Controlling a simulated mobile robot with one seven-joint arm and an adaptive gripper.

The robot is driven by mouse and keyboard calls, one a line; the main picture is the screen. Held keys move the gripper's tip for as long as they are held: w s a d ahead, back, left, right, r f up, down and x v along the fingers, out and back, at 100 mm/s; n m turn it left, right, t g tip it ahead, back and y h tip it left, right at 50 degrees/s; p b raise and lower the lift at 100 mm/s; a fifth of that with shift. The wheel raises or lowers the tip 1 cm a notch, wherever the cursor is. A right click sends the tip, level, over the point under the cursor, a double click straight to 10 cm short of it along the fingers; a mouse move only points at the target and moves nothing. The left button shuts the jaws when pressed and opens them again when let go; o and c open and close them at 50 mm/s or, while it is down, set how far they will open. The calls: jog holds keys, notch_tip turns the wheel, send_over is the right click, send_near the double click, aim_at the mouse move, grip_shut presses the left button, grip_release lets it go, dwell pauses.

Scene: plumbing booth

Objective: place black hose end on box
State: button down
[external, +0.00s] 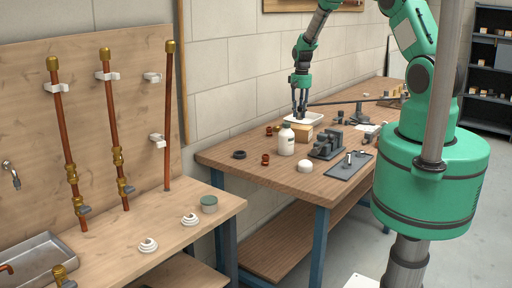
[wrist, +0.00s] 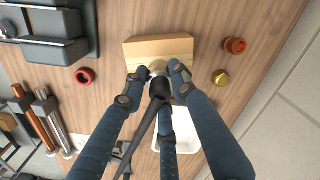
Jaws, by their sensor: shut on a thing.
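The black hose (wrist: 147,125) runs from between my fingers toward the bottom left of the wrist view. Its end has a pale metal tip (wrist: 157,66). My gripper (wrist: 155,80) is shut on the hose near this end; it also shows in the external view (external: 299,113), low over the far workbench. The tan box (wrist: 160,46) lies just beyond the fingertips, and the hose tip overlaps its near edge in the picture. I cannot tell whether the tip touches it.
A white tray (external: 310,118) stands right by the fingers. A copper fitting (wrist: 235,45) and brass fitting (wrist: 220,77) lie right of the box.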

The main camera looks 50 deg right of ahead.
dwell(0.3)
jog(key=shift+f+p, duration=0.3)
jog(key=shift+f, duration=1.5)
jog(key=shift+f, duration=0.1)
jog(key=c, duration=1.4)
grip_release()
notch_tip(320, 180, up, 12)
jog(key=shift+r+b, duration=0.1)
jog(key=shift+b, duration=0.6)
